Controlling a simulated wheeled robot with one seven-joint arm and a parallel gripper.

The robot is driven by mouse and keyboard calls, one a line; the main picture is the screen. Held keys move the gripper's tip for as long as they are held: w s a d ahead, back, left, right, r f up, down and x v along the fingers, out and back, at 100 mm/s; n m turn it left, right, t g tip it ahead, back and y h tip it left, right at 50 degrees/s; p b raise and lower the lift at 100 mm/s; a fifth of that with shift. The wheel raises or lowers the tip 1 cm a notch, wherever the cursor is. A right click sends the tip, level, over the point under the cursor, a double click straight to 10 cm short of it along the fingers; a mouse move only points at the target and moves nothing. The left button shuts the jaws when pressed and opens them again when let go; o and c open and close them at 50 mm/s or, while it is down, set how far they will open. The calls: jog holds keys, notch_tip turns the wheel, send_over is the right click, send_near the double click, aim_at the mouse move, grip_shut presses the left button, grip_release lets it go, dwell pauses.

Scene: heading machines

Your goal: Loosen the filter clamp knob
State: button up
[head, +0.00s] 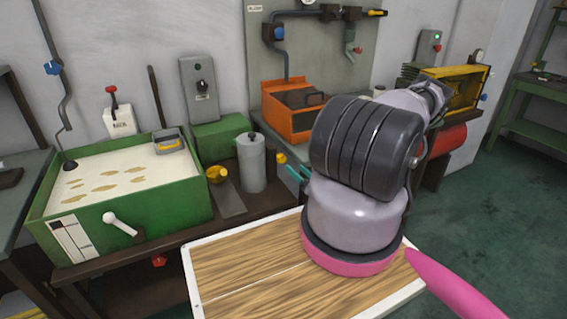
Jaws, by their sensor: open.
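A grey cylindrical canister (251,162), which looks like the filter, stands on the dark bench behind the wooden board. A yellow knob (217,174) sits at its left. A smaller yellow knob (282,158) shows at its right. I cannot tell for sure which one is the filter clamp knob. My gripper (294,172) shows as teal fingers just right of the canister, close to the smaller yellow knob in the picture. The fingers are open; the rest of the gripper is hidden behind my arm. I cannot tell whether they touch the knob.
A green tank (125,232) of pale liquid with a white-handled lever (120,224) stands at the left. An orange box (288,110) stands behind the canister. A yellow-framed machine (470,95) and red cylinder (447,142) are at the right. Green floor at the right is open.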

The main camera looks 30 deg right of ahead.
aim_at(283, 159)
jog(key=shift+m+h, duration=0.6)
jog(key=shift+h, duration=0.1)
jog(key=w, duration=0.3)
jog(key=w+f, duration=0.1)
jog(key=w, duration=0.7)
jog(key=shift+w+f, duration=0.1)
jog(key=shift+f, duration=0.25)
grip_shut()
